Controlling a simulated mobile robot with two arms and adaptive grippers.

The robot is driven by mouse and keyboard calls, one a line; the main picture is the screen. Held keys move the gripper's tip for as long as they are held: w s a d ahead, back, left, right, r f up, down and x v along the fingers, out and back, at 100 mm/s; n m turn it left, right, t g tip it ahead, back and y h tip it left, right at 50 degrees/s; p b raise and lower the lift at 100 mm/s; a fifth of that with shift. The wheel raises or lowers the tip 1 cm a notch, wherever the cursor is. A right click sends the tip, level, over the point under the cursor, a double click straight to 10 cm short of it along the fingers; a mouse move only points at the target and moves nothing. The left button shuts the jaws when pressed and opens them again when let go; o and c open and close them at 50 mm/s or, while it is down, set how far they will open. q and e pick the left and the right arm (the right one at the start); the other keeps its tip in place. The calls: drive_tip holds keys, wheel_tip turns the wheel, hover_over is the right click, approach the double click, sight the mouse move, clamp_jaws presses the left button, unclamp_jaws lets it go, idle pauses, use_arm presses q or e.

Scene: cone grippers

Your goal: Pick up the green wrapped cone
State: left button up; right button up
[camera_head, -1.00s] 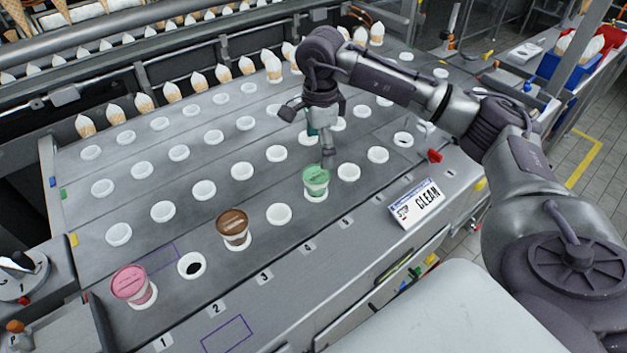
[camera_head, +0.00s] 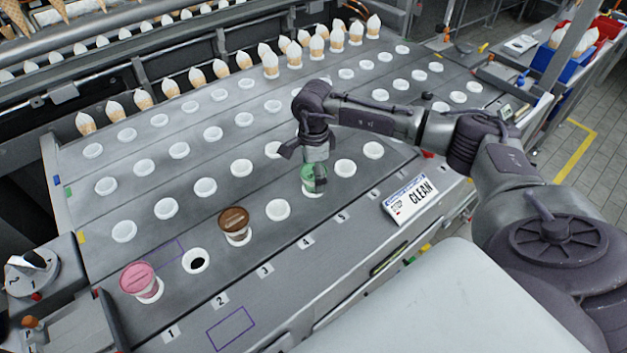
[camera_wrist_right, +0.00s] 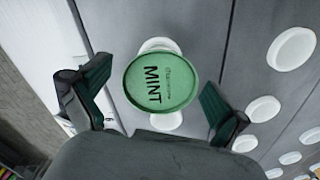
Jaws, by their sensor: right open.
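The green wrapped cone (camera_head: 308,186) stands upright in a white-ringed hole of the grey slotted table (camera_head: 243,279). In the right wrist view its round green lid (camera_wrist_right: 161,82), marked MINT, sits between the fingers. My right gripper (camera_head: 314,172) is over the cone from above and partly hides it. In the right wrist view the right gripper (camera_wrist_right: 157,102) is open, one finger on each side of the lid, with gaps on both sides. My left gripper is not in view.
A brown-lidded cone (camera_head: 234,222) and a pink-lidded cone (camera_head: 140,281) stand in the same front row to the left. A CLEAN sign (camera_head: 411,200) lies to the right. White-topped cones (camera_head: 270,65) line the back. Many holes nearby are empty.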

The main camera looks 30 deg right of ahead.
drive_tip(key=c, duration=0.9)
drive_tip(key=shift+r, duration=0.1)
